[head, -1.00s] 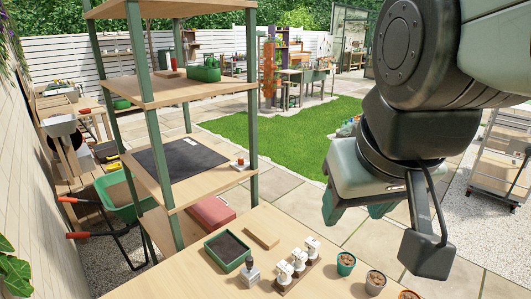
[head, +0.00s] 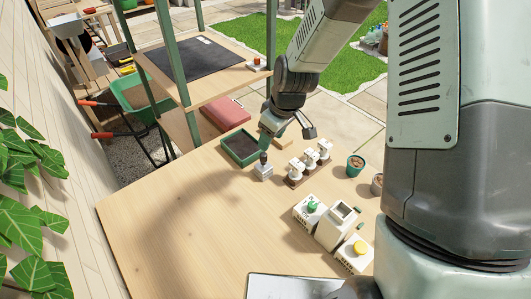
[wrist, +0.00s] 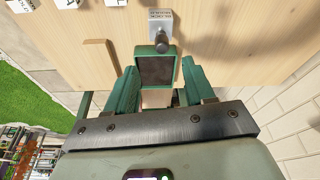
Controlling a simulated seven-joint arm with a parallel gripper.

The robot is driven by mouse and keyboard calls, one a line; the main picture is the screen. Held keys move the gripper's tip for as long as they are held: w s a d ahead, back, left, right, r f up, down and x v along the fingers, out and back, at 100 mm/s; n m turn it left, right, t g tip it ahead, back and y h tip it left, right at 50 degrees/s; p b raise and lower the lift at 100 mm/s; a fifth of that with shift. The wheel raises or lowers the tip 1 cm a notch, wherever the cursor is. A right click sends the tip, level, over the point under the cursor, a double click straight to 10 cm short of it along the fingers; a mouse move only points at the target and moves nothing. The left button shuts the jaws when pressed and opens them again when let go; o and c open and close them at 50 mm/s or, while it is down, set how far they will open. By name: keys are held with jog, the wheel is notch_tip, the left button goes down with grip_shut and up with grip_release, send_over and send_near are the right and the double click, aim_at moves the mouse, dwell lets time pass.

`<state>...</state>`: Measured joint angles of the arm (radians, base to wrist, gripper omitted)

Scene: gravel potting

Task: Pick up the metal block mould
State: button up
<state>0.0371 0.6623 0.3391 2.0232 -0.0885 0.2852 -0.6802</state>
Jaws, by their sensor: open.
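The metal block mould is a small silver-grey block (head: 264,172) with a dark knob handle on top. It stands upright on the wooden table, just in front of the green tray. In the wrist view the mould (wrist: 160,22) is at the top centre, with lettering on its face. My gripper (head: 270,126) is above the back of the table, near the tray and higher than the mould. In the wrist view my gripper (wrist: 160,68) has its two fingers apart, with nothing held; the tray shows between them.
The green tray (head: 223,148) of dark soil is right behind the mould. A rack of white-topped stamps (head: 290,180) stands to its right, with a wooden block behind. Pots (head: 355,166) and button boxes (head: 308,210) are further right. The table's left front (head: 180,240) is clear.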

aim_at(263, 154)
jog(key=x, duration=1.1)
jog(key=shift+a+f, duration=0.15)
jog(key=shift+a, duration=0.1)
jog(key=c, duration=0.8)
jog(key=shift+r, duration=0.4)
grip_shut()
notch_tip(263, 154, up, 9)
jog(key=shift+r, duration=0.15)
